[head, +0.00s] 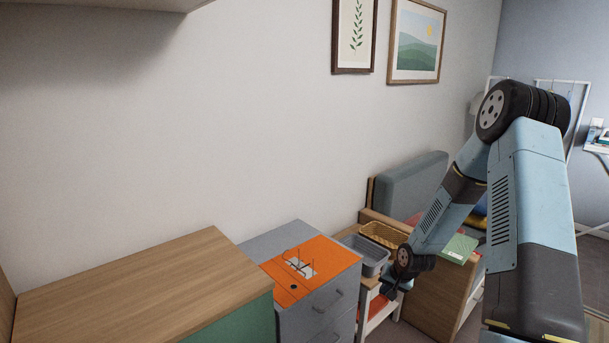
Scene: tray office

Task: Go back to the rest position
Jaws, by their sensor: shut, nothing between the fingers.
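My arm reaches in from the right of the head view, bends at a high elbow and slopes down to the left. My gripper (391,291) is at its lower end, small and dark, just right of the grey drawer cabinet (328,323). It is shut, and no object shows in it. Its fingertips are hard to make out against the white-framed stand (377,321) behind.
An orange lever-arch folder (325,259) lies on the cabinet. A grey bin (370,262), a wicker basket (384,234) and a green book (459,248) stand close behind my wrist. A wooden-topped cabinet (140,285) fills the lower left. The space above the furniture is clear.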

